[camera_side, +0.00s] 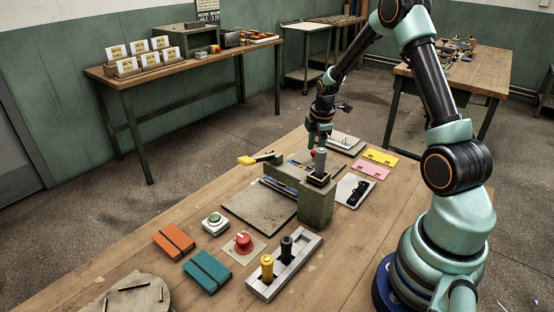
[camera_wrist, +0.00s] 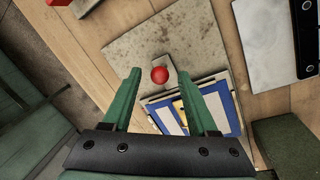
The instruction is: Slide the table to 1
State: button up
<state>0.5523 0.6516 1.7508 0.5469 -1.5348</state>
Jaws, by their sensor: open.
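My gripper (camera_wrist: 160,68) is open in the wrist view, its two green fingers spread apart. A red ball knob (camera_wrist: 159,75) shows between the fingertips, with a gap on each side; I cannot tell its depth relative to them. The knob sits at a small grey tab on a grey plate (camera_wrist: 135,45), which seems to be the sliding table. Beside it is a panel with blue and white stripes (camera_wrist: 222,108), partly hidden by the fingers. In the side view my gripper (camera_side: 320,143) is low behind the green feeder block (camera_side: 316,207). No number 1 mark is legible.
A grey board (camera_side: 258,207) lies in front of the feeder. A yellow-handled lever (camera_side: 247,160) sticks out left. Nearer are a red dial (camera_side: 243,241), a green button (camera_side: 214,221) and a two-handle switch box (camera_side: 284,266).

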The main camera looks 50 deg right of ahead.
grip_shut()
dwell(1.4)
